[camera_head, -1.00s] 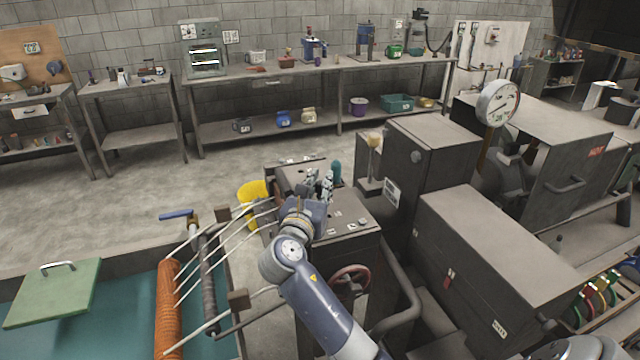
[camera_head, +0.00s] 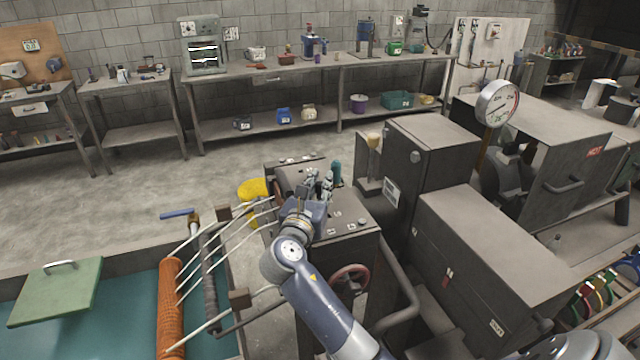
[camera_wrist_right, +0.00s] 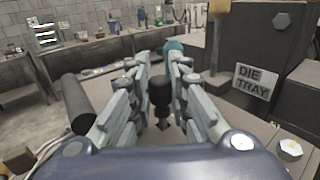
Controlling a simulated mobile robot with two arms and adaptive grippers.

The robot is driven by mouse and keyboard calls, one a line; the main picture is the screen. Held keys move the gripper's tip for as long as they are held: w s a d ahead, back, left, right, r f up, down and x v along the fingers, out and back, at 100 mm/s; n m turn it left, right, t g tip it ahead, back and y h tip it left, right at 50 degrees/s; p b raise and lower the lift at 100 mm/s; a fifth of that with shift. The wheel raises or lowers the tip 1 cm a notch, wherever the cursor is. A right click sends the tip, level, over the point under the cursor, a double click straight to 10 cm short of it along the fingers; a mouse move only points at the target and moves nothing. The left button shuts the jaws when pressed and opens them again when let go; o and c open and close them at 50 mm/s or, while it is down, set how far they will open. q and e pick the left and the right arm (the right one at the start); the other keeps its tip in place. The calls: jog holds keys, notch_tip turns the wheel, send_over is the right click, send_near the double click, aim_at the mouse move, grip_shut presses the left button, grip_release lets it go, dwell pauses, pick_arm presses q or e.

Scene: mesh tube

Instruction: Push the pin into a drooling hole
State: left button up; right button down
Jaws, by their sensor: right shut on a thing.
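My right gripper (camera_head: 320,180) is over the top of a dark machine block (camera_head: 345,217). In the right wrist view its two fingers (camera_wrist_right: 161,72) stand on either side of a small black knobbed piece (camera_wrist_right: 160,92), which looks like the pin, and are shut on it. The piece's lower end and any hole under it are hidden by the fingers and wrist. A teal rounded thing (camera_head: 336,172) stands just behind the gripper and also shows in the right wrist view (camera_wrist_right: 175,46). No dripping hole can be made out. My left gripper is not in view.
A yellow bucket (camera_head: 252,188) is behind the rods. Open floor lies behind.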

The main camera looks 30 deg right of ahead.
dwell(0.4)
jog(key=c, duration=1.4)
grip_release()
jog(key=shift+c, duration=0.2)
jog(key=v, duration=1.2)
